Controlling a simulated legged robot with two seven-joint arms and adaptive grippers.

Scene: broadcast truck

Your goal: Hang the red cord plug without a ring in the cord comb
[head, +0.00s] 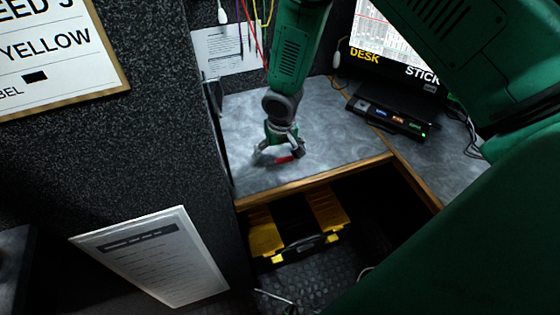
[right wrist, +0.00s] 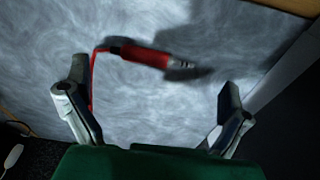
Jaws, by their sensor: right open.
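The red plug (right wrist: 140,55) with a silver tip lies over the grey desktop in the right wrist view, its red cord leaving a dark end at the left. No coloured ring shows on it. It also shows in the head view (head: 285,159), partly hidden by the gripper. My right gripper (right wrist: 154,80) is open; its fingers are spread to either side, just short of the plug, and nothing is held. In the head view the right gripper (head: 279,152) is low over the desk. The cord comb cannot be made out; hanging cords (head: 246,22) show at the top. My left gripper is out of view.
A black box with lit labels (head: 393,118) stands on the desk at the right, below a screen (head: 398,45). A dark speckled wall (head: 150,130) borders the desk's left side. A yellow and black case (head: 300,228) is below the wooden desk edge (head: 315,181).

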